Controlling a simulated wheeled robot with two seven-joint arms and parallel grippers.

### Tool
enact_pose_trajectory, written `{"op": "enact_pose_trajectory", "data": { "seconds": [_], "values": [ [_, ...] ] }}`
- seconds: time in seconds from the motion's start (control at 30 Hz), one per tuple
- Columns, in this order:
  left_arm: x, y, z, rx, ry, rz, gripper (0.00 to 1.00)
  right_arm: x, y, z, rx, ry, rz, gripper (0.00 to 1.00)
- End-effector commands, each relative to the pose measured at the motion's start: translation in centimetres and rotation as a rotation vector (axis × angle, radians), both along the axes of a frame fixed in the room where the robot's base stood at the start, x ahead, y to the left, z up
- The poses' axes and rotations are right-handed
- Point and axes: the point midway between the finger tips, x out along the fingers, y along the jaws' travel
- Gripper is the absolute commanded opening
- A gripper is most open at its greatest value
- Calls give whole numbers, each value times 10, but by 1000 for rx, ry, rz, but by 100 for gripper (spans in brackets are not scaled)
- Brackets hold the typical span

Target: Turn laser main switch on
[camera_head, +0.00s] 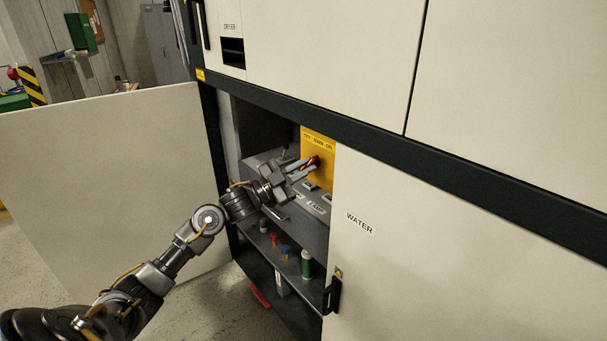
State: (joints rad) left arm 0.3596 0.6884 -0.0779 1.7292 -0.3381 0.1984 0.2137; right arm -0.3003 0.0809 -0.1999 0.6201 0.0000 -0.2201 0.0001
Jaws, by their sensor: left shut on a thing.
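The laser main switch is a red rotary handle (315,161) on a yellow plate (318,146) with small lettering along its top. The plate stands inside the open cabinet bay. My left gripper (310,166) reaches into the bay from the left and is shut on the red handle. Its fingers hide part of the handle, so I cannot read its exact angle. My right gripper is not in view.
An open door panel (110,185) stands at left, beside my arm. The closed WATER door (450,240) with a black handle (332,294) bounds the bay at right. Small bottles, one of them green and white (306,264), stand on the lower shelf.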

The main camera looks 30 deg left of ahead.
Motion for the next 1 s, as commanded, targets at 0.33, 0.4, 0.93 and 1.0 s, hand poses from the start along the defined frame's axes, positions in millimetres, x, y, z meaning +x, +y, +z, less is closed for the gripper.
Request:
{"op": "enact_pose_trajectory", "data": {
  "seconds": [0.33,0.4,0.93,1.0],
  "values": [
    [0,1,0,146,-52,0,0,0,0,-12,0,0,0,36],
    [0,1,0,160,-57,0,0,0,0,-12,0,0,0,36],
    [0,0,1,178,-64,0,0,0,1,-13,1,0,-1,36],
    [0,0,1,178,-64,0,21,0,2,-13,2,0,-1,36]
  ]
}}
